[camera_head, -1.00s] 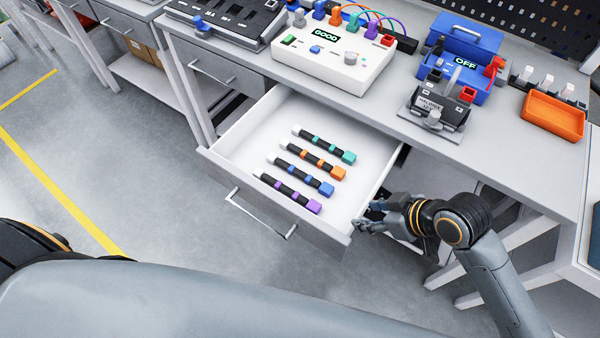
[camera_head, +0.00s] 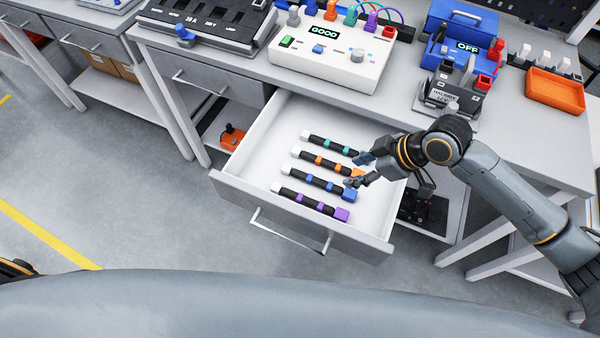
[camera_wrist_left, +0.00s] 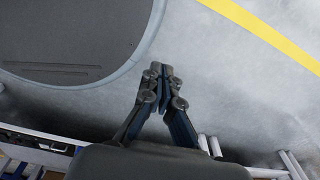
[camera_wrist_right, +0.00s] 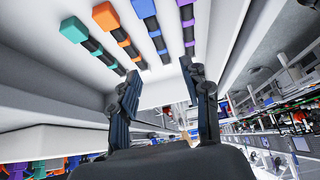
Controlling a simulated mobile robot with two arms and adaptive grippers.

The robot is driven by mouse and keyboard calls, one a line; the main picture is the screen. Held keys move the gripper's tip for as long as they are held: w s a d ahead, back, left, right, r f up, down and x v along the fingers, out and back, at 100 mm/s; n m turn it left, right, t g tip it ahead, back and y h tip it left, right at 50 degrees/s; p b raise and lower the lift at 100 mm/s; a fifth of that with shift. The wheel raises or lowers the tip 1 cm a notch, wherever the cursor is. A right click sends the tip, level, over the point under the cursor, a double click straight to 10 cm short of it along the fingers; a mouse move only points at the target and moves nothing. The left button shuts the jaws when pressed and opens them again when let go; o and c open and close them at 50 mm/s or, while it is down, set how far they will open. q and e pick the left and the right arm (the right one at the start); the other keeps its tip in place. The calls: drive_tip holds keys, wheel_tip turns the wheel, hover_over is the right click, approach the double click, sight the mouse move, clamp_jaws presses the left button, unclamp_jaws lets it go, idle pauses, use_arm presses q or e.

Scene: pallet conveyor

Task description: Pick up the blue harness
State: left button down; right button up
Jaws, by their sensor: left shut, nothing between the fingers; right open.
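The blue harness (camera_head: 318,183) lies in the open white drawer (camera_head: 264,140), between the orange harness (camera_head: 322,161) and the purple harness (camera_head: 312,202). The teal harness (camera_head: 326,142) lies farthest back. My right gripper (camera_head: 356,171) is open and empty over the right side of the drawer, near the blue and orange harness ends. In the right wrist view, the blue harness (camera_wrist_right: 149,16) shows beyond and between the open fingers (camera_wrist_right: 160,80), apart from them. My left gripper (camera_wrist_left: 160,85) is shut and empty above the floor, away from the drawer.
The drawer's front wall and handle (camera_head: 290,238) stick out toward me. On the bench above are a white test box (camera_head: 335,60), a blue toolbox (camera_head: 460,50) and an orange tray (camera_head: 555,92). The drawer's left part is free.

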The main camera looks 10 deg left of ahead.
drive_tip(key=a+f, duration=0.1)
approach(319, 180)
drive_tip(key=shift+a+f, duration=0.15)
drive_tip(key=shift+f, duration=0.45)
drive_tip(key=shift+a+f, duration=0.15)
drive_tip(key=shift+f, duration=0.45)
drive_tip(key=shift+a+f, duration=0.25)
drive_tip(key=shift+f, duration=0.05)
drive_tip(key=shift+w+a+f+p, duration=0.15)
drive_tip(key=shift+a+f+p, duration=0.2)
drive_tip(key=x, duration=0.4)
drive_tip(key=shift+w+a+f+p, duration=0.1)
drive_tip(key=shift+w+a+p, duration=0.1)
drive_tip(key=shift+a+p, duration=0.15)
use_arm(q)
drive_tip(key=shift+d+r, duration=0.6)
drive_tip(key=shift+r, duration=0.15)
use_arm(e)
drive_tip(key=shift+d, duration=0.1)
clamp_jaws()
